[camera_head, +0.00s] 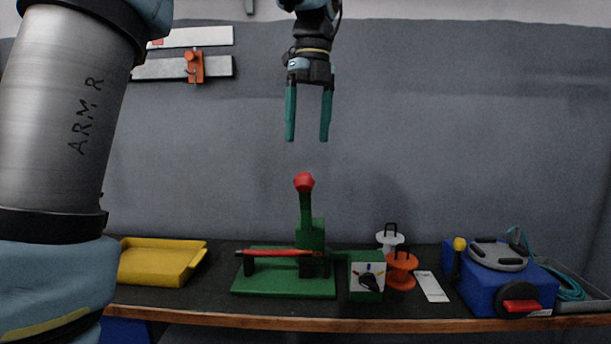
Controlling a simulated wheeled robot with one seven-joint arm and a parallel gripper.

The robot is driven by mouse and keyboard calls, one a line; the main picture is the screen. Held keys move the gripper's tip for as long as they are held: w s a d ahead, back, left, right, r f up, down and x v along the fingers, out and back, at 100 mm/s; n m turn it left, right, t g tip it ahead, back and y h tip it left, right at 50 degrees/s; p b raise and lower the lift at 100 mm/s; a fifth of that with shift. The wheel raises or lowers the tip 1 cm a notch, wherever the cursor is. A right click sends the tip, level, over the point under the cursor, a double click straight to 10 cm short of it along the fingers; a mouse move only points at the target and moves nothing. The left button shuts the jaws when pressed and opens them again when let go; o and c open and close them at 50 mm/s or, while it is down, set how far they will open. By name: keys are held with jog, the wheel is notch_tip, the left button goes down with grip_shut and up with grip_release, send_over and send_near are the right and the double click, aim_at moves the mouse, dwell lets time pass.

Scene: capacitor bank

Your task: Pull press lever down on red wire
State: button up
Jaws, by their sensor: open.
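The press lever is a green upright arm with a red knob (304,182) on top, standing upright on the green press (283,285) on the workbench. The red wire (280,253) lies horizontally across the press, on a black support at the left and reaching under the press body at the right. My gripper (307,138) has two teal fingers that point down and are apart, with nothing between them. It hangs above the red knob in the picture, with a clear gap between them. The distance in depth is hard to tell.
A yellow tray (160,280) is at the left. A blue machine (498,287) is farther right. A grey wall (420,120) is behind. My arm covers the left side.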

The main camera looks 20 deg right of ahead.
aim_at(305, 173)
jog(key=f, duration=0.6)
jog(key=f+p, duration=0.1)
jog(key=f, duration=0.2)
jog(key=shift+a, duration=0.35)
grip_shut()
jog(key=shift+a, duration=0.1)
dwell(0.3)
